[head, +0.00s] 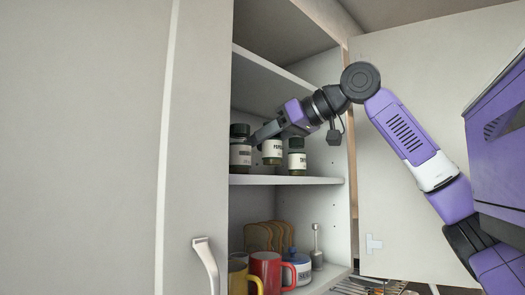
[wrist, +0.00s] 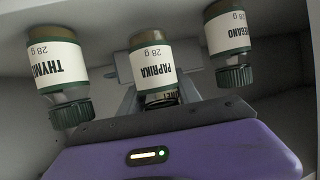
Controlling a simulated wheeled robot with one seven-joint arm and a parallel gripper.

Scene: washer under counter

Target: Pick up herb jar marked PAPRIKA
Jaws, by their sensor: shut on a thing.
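The PAPRIKA jar (wrist: 152,65) has a white label and appears upside down in the wrist view, in the middle between my fingers. In the head view the jar (head: 272,152) hangs at the tip of my gripper (head: 265,134), its base slightly above the shelf. My gripper is shut on it near its top; the lid is mostly hidden. The THYME jar (wrist: 58,68) stands to one side, also seen in the head view (head: 297,158). The OREGANO jar (wrist: 229,40) stands on the other side, at left in the head view (head: 240,154).
The jars' shelf (head: 285,180) lies inside an open cabinet, with another shelf (head: 265,75) above. Below are a red mug (head: 265,269), a yellow mug (head: 241,281), bread slices (head: 262,236) and a lidded pot (head: 299,270). Doors flank the opening at left (head: 100,140) and right (head: 430,75).

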